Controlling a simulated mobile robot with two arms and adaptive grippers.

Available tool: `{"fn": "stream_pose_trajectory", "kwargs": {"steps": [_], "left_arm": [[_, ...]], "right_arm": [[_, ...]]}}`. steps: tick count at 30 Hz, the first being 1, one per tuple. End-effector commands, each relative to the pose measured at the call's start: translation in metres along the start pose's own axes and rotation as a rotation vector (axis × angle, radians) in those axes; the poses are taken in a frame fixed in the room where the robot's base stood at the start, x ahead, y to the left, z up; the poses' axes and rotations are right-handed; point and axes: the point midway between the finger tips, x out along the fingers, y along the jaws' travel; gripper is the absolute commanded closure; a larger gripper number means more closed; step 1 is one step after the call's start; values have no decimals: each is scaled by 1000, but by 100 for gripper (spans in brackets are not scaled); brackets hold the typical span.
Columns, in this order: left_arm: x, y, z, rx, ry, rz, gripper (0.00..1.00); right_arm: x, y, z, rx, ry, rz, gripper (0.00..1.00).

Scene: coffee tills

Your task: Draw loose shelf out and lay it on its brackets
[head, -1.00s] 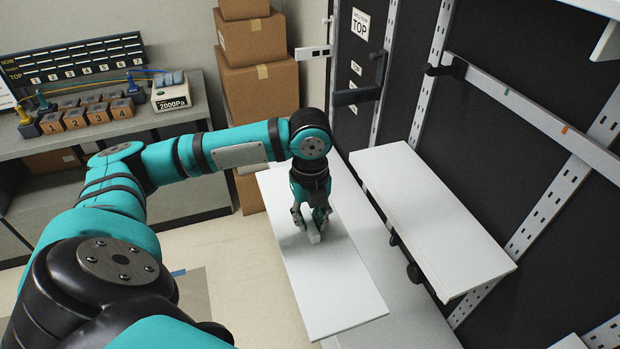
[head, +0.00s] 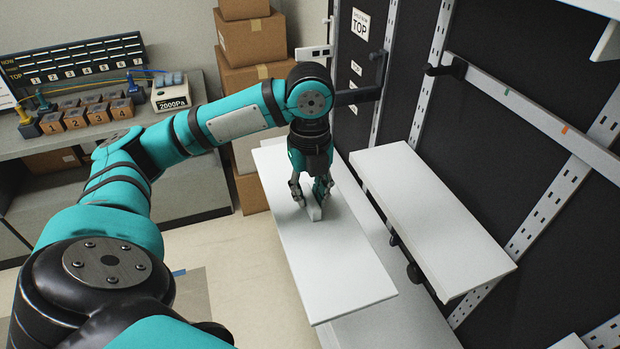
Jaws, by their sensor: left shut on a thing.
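The loose shelf (head: 340,262) is a long white board in the middle of the head view, lying roughly level above a pale lower surface (head: 400,322). My left gripper (head: 315,210) points down and is shut on a small white upright grip piece (head: 315,213) on the board's top. The board's far end lies partly behind my arm. A second white shelf (head: 430,215) is mounted to the right, with dark brackets (head: 414,272) under its left edge. Another dark fitting (head: 445,68) sits on the rail higher up. My right gripper is out of view.
A dark rack with slotted white uprights (head: 540,210) and a slanting rail (head: 540,115) fills the right. Cardboard boxes (head: 252,38) stand behind my arm. A bench (head: 170,118) is at left.

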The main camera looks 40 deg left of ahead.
Motion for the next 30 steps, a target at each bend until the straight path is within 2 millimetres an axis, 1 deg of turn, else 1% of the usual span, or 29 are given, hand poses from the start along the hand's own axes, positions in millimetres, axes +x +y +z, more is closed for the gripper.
{"fn": "stream_pose_trajectory", "kwargs": {"steps": [1,18,23,30], "left_arm": [[-6,-1,0,-1,-2,-4,100],[-48,-1,1,-2,-2,-4,100],[-54,0,0,-2,0,-2,100],[-54,0,0,-2,0,-1,100]], "right_arm": [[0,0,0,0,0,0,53],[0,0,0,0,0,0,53],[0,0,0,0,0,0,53],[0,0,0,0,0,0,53]]}}
